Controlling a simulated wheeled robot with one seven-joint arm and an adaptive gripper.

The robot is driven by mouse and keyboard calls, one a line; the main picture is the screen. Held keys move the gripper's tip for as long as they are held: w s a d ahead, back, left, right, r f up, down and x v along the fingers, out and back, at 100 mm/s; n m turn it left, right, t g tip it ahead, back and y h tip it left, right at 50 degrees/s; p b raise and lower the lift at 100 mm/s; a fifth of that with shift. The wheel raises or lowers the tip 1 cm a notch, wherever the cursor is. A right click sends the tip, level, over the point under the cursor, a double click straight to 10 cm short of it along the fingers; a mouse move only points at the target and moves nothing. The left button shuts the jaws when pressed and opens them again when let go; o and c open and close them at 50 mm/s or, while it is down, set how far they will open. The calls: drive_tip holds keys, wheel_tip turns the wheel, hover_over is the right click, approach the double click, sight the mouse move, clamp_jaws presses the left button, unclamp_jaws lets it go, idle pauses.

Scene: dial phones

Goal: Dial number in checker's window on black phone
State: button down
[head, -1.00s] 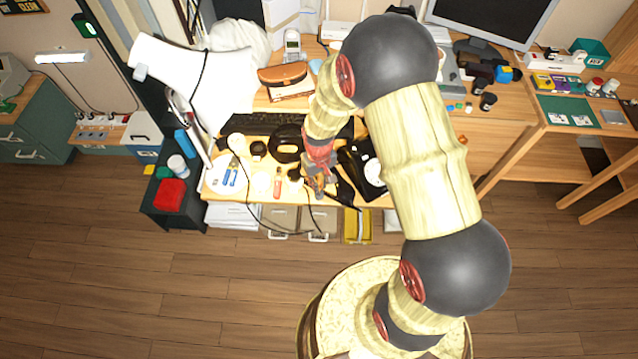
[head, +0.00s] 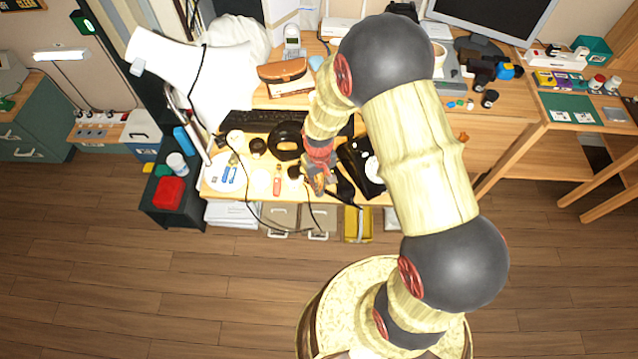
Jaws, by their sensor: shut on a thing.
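The black phone (head: 355,160) with its pale round dial (head: 373,169) sits near the front edge of the desk, partly hidden behind my arm. My gripper (head: 318,186) is just left of it, low over the front edge. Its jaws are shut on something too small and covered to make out. A dark, elongated piece (head: 345,190) lies between my gripper and the phone; I cannot tell if it touches the jaws. A grey handheld phone (head: 292,45) stands at the back of the desk. No number or checker's window is readable.
A black keyboard (head: 255,121), a round black object (head: 288,141) and a brown case (head: 284,75) lie left of my arm. Small tools and cables crowd the front left. Bins (head: 280,217) stand below the front edge. The desk right of my arm has bare wood (head: 500,125).

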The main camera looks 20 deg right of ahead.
drive_tip(key=shift+f, duration=0.35)
drive_tip(key=c, duration=1.8)
unclamp_jaws()
drive_tip(key=shift+o, duration=0.2)
drive_tip(key=shift+r, duration=0.15)
wheel_tip(320, 180, up, 12)
drive_tip(key=shift+f, duration=0.1)
